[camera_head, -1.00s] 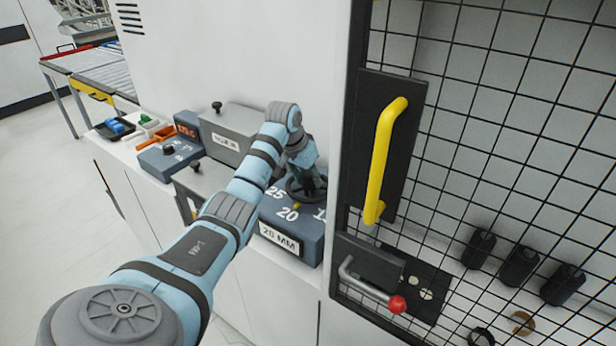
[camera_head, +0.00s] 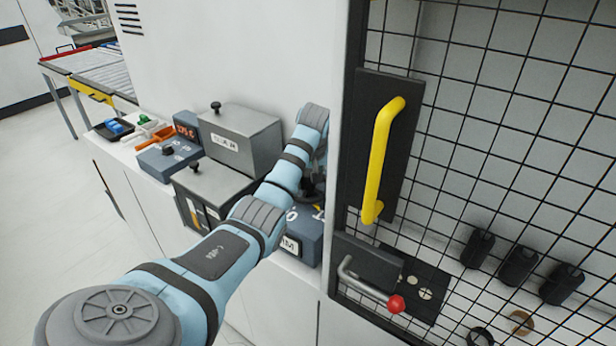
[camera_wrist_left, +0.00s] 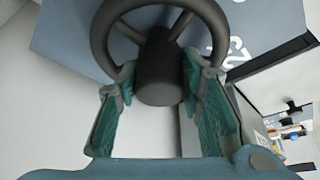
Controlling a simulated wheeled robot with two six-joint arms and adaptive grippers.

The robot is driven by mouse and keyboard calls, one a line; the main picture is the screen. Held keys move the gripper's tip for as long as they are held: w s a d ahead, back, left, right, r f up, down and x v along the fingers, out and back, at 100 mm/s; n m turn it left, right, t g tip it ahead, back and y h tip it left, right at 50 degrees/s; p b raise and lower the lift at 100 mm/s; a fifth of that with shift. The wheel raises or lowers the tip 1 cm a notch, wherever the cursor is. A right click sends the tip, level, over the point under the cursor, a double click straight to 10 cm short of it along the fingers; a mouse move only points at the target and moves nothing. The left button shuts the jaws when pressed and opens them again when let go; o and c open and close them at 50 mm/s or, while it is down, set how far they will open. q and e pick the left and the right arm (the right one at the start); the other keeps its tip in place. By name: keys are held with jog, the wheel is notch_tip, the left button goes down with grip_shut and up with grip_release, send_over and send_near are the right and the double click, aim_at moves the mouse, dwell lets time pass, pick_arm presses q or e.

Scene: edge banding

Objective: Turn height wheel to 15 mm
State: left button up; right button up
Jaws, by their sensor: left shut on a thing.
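The height wheel (camera_wrist_left: 97,32) is a dark handwheel with spokes and a thick central hub (camera_wrist_left: 160,70), mounted on a blue-grey box (camera_head: 309,243). In the head view the wheel is mostly hidden behind my left arm. My left gripper (camera_wrist_left: 163,88) has its green-padded fingers on both sides of the hub, shut on the wheel. The box's white scale numbers and its MM display (camera_head: 290,245) are partly covered, so I cannot read the value. A bit of yellow pointer shows near the partly visible "1". My right gripper is out of view.
A mesh door with a yellow handle (camera_head: 382,160) and a red-knobbed lever (camera_head: 396,303) stands close to the right of the wheel. Left of it are grey boxes (camera_head: 240,140) and a blue control box (camera_head: 168,158). Open floor lies at the left.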

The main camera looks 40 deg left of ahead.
pick_arm(q)
jog(key=shift+w+a+r+n, duration=0.1)
jog(key=shift+r+n, duration=0.05)
jog(key=shift+n, duration=0.45)
jog(key=o, duration=0.9)
jog(key=shift+o, duration=1.2)
jog(key=shift+a+f, duration=0.1)
jog(key=shift+f, duration=0.1)
jog(key=v, duration=0.7)
jog(key=shift+r, duration=0.2)
